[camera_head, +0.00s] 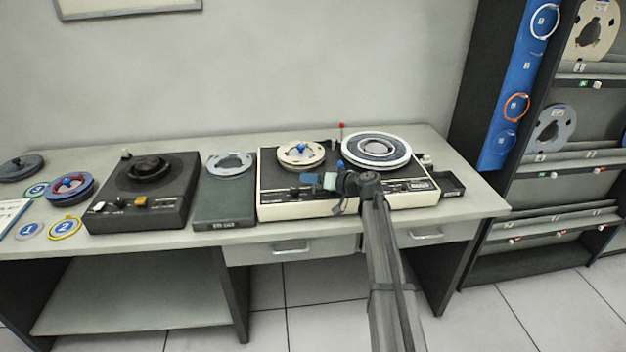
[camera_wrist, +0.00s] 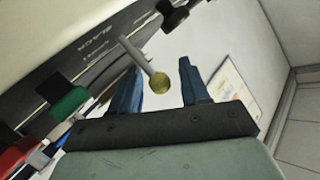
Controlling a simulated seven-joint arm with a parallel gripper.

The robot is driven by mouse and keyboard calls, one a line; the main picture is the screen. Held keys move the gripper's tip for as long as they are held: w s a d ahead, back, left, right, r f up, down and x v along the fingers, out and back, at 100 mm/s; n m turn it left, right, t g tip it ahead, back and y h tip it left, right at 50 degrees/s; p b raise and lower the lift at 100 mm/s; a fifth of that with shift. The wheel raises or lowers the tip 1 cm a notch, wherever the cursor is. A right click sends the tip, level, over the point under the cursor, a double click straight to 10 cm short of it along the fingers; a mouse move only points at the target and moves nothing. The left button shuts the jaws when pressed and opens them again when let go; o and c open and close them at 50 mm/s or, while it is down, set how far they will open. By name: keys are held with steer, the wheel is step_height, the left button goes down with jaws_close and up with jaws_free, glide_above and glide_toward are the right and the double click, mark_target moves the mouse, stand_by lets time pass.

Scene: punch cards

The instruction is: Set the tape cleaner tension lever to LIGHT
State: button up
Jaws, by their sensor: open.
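The tape cleaner (camera_head: 262,198) is the cream-edged machine with two reels, at the right of the bench. My gripper (camera_head: 318,181) is at its front edge, with blue fingers. In the wrist view my gripper (camera_wrist: 159,68) is open. A grey metal lever with a round brass-coloured knob (camera_wrist: 159,83) sticks out from the dark panel and appears between the two fingers. I cannot tell whether a finger touches it. Small lettering is printed on the panel beside the lever, too blurred to read surely. In the head view my gripper and arm hide the lever.
A green button (camera_wrist: 70,103) and a red button (camera_wrist: 17,150) sit left of the lever. A thin red-tipped post (camera_head: 341,127) stands near the reels. A flat dark box (camera_head: 224,200) and a black single-hub machine (camera_head: 145,190) stand to the left. A small black tray (camera_head: 452,186) lies right.

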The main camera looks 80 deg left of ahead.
steer(key=v, duration=1.4)
steer(key=shift+a+m, duration=0.1)
steer(key=shift+m, duration=0.2)
